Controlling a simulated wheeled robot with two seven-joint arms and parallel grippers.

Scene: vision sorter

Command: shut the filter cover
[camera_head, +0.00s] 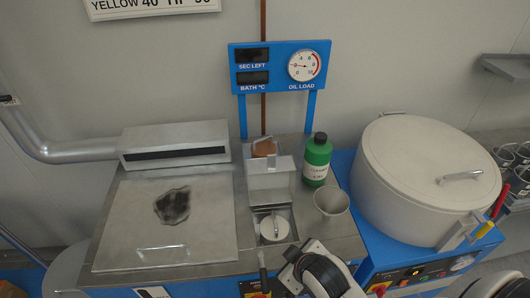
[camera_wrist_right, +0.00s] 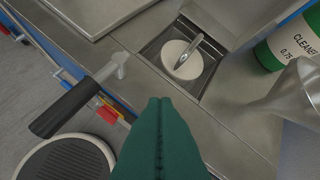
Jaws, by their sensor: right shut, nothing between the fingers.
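The filter cover seems to be the upright metal plate (camera_head: 269,182) behind a square recess (camera_head: 255,217) in the steel counter; it stands raised, and the recess is uncovered. A pale round disc with a metal handle (camera_head: 274,230) sits in the recess. In the right wrist view the disc (camera_wrist_right: 182,60) and the lower part of the raised plate (camera_wrist_right: 235,15) show beyond my fingers. My right gripper (camera_wrist_right: 160,102) has green fingers, shut and empty, in front of the recess. In the head view my right wrist shows at the bottom, fingertips not clear. My left gripper is not in view.
A black-handled lever (camera_wrist_right: 65,108) is left of my right fingers. A green cleaner bottle (camera_head: 317,160) and a metal funnel-like cup (camera_head: 331,203) stand right of the recess. A large lidded pot (camera_head: 420,170) is farther right. A flat steel lid (camera_head: 125,225) lies left.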

